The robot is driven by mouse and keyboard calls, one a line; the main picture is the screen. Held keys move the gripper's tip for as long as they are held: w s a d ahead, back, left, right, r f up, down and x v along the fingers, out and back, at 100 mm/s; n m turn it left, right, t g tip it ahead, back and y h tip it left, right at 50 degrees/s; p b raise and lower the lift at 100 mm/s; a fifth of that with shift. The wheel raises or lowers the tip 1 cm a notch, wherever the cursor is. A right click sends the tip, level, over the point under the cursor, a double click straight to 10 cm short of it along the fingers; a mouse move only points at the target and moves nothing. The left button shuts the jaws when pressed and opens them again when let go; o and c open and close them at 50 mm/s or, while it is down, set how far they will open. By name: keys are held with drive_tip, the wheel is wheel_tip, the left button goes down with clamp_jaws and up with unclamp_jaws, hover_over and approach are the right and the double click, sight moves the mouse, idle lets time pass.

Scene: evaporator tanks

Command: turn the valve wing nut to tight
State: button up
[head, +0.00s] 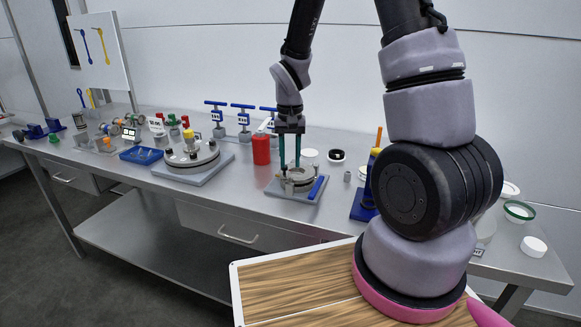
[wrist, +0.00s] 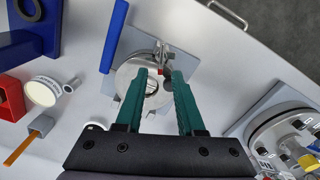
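My gripper (head: 290,167) has two teal fingers pointing down over a round steel fitting (head: 297,178) on a grey base plate (head: 279,189). In the wrist view my gripper (wrist: 160,74) is open, with a clear gap between its fingers. The fitting's round face (wrist: 128,75) lies below the fingers. A small metal piece with a red spot, perhaps the valve wing nut (wrist: 162,54), shows at the fitting's edge, just beyond and between the fingertips. I cannot tell whether a finger touches it. A blue bar (head: 317,188) lies along the plate's right side in the head view.
A red cup (head: 261,149) stands left of the fitting, and a larger round lid with knobs (head: 190,155) sits farther left. A blue stand (head: 364,203) is at the right. Blue-handled valves (head: 242,116) stand behind. A wood-topped surface (head: 300,284) is in front.

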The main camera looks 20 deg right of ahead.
drive_tip(key=shift+f, duration=1.4)
clamp_jaws()
drive_tip(key=shift+s, duration=0.1)
